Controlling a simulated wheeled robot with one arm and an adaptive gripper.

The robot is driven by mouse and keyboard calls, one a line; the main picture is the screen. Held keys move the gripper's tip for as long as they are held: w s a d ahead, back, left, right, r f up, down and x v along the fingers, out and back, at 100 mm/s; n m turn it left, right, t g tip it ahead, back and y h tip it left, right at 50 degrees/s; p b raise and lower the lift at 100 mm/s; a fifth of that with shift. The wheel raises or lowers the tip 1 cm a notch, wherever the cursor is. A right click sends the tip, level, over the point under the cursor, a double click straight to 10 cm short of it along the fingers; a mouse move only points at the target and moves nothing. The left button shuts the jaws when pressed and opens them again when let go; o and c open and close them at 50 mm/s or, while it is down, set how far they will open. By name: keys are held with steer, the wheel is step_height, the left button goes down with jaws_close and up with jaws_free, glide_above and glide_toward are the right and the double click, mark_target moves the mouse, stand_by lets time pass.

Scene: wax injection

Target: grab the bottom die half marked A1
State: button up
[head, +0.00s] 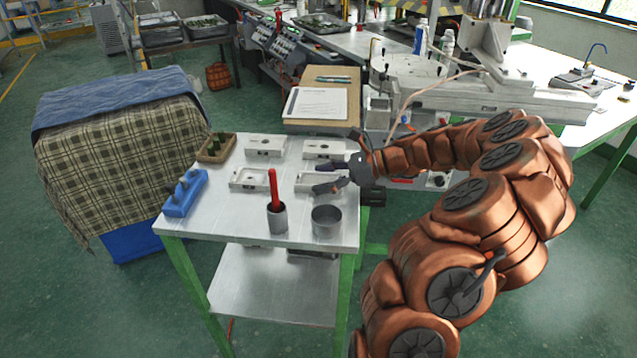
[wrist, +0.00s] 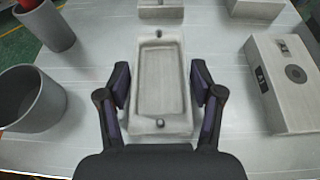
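My gripper (head: 321,177) is open, with one finger on each long side of this die half and a visible gap on both sides. I see no readable mark on it. A solid-topped die block (head: 323,149) lies beyond it; in the wrist view it stands at right (wrist: 290,82) with a dark label that looks like A1.
Another cavity die half (head: 249,179) and another solid block (head: 265,146) lie further left on the metal table (head: 225,223). A grey cup with a red-handled tool (head: 277,217) and a metal pot (head: 326,221) stand near the front edge, close to my gripper. A blue holder (head: 185,194) stands left.

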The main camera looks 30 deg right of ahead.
steer(key=c, duration=1)
steer(key=shift+r, duration=0.1)
